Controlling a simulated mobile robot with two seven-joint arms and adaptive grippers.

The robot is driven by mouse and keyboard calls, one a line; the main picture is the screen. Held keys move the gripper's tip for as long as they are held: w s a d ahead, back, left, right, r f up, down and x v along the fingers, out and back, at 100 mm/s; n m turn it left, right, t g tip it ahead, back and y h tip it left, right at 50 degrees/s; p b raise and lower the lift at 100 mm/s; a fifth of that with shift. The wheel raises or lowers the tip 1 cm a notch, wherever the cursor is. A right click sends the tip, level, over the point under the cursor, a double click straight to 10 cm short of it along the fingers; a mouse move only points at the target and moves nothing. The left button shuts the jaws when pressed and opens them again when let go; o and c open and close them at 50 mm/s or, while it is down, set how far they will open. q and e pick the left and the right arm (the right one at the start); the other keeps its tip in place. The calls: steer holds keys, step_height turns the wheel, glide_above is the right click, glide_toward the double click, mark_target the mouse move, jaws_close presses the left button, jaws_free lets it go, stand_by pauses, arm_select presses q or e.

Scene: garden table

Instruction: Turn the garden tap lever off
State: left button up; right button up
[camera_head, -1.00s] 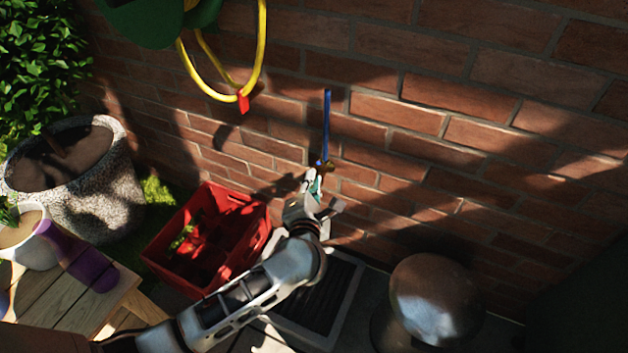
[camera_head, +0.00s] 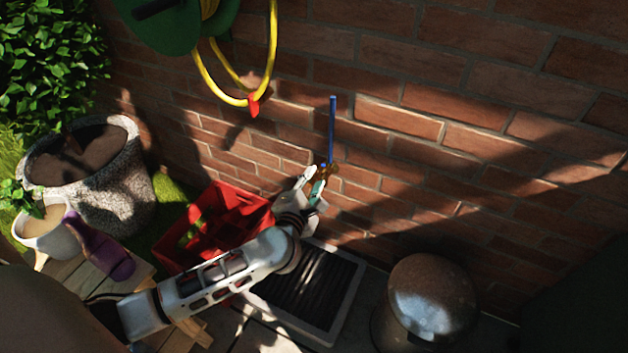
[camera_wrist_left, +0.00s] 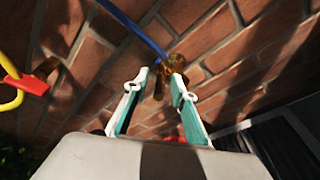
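The brass garden tap (camera_head: 332,171) is on the brick wall at the foot of a thin blue pipe (camera_head: 333,128). In the left wrist view the tap (camera_wrist_left: 172,64) is just beyond my fingertips, and a brass part reaches down between them. I cannot make out which part is the lever or how it is turned. My left gripper (camera_head: 318,180) is right at the tap in the head view, partly covering it. In the wrist view the left gripper (camera_wrist_left: 159,80) has its two teal-lined fingers apart. I cannot tell if they touch the tap. My right gripper is not in view.
A red crate (camera_head: 178,262) stands below, left of my left arm. A dark grate (camera_head: 345,290) and a rounded metal object (camera_head: 432,300) are on the ground. A yellow hose (camera_head: 273,50) hangs upper left. Stone and white pots and a wooden bench are at left.

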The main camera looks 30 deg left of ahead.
arm_select(q)
steer(key=shift+s, duration=0.1)
steer(key=v, duration=1.2)
stand_by(0.4)
